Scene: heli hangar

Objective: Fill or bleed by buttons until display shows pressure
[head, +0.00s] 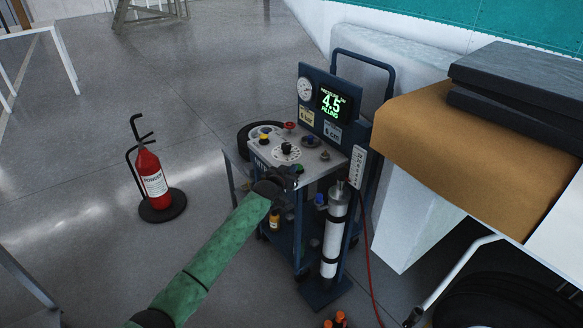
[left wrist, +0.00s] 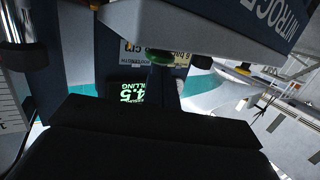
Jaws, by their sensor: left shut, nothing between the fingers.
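The blue service cart (head: 300,215) stands in the middle of the head view. Its lit display (head: 333,104) reads 4.5 with the word FILLING in green. The display also shows, turned over, in the left wrist view (left wrist: 133,92). A round gauge (head: 305,89) sits left of the display. A green button (left wrist: 165,57) shows at the panel edge in the left wrist view, with a yellow one (left wrist: 244,70) to the right. My left gripper (head: 288,176) is shut and empty at the panel's front edge, partly hiding the buttons there; contact cannot be told. My right gripper is out of view.
A silver cylinder (head: 335,235) stands at the cart's right front, with a red hose (head: 366,245) beside it. A fire extinguisher (head: 151,178) stands left on open floor. A brown-covered bench (head: 455,160) is close on the right. Orange-topped objects (head: 340,318) lie at the bottom.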

